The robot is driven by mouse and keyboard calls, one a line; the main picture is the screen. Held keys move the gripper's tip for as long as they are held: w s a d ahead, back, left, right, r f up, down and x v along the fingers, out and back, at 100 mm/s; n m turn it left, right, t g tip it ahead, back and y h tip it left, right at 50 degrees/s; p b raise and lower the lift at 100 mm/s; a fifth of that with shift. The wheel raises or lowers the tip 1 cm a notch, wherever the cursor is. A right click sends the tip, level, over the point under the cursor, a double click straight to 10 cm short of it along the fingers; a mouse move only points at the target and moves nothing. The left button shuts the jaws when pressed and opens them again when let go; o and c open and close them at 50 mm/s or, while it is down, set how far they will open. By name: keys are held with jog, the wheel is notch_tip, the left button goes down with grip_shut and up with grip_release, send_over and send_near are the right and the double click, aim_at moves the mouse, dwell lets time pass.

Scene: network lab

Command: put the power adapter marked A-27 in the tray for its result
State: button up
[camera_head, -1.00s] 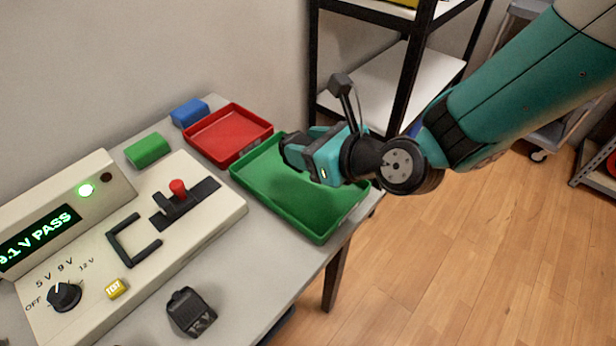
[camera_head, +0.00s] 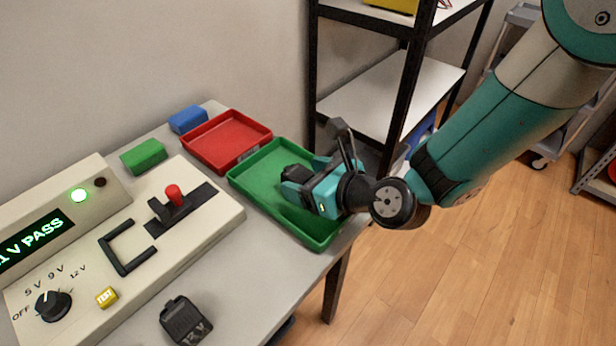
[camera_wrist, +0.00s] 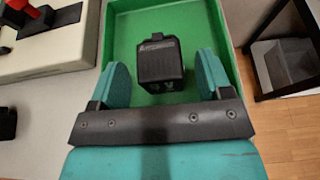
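A black power adapter (camera_wrist: 160,60) is within the walls of the green tray (camera_head: 252,160); its small print is too blurred to read as A-27. It also shows in the head view (camera_head: 293,173), just in front of my gripper. My gripper (camera_wrist: 163,80) is open, one teal finger on each side of the adapter, with a visible gap on both sides. A red tray (camera_head: 228,144) stands beside the green one.
Another black adapter (camera_head: 186,322), marked 12 V, lies at the table's front. A green block (camera_head: 144,156) and a blue block (camera_head: 188,119) sit behind the tester. A black-framed shelf (camera_head: 405,95) stands behind the table.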

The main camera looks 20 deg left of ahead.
jog(key=shift+d+r, duration=0.1)
jog(key=s+d+r+n+g+h, duration=0.1)
jog(key=s+d+r+n, duration=0.3)
jog(key=d+n, duration=0.5)
jog(key=s+d+r+n+g+h+b, duration=0.1)
jog(key=s+d+r+n+h, duration=0.3)
jog(key=d+n, duration=0.5)
jog(key=s+d+r+n+g+h+b, duration=0.1)
jog(key=s+d+r+n+g+h, duration=0.2)
jog(key=s+d+r+n, duration=0.3)
jog(key=d+n, duration=0.3)
jog(key=n, duration=0.2)
jog(key=shift+s+d+r+n, duration=0.2)
jog(key=shift+d+r+n, duration=0.05)
jog(key=shift+d+n, duration=0.1)
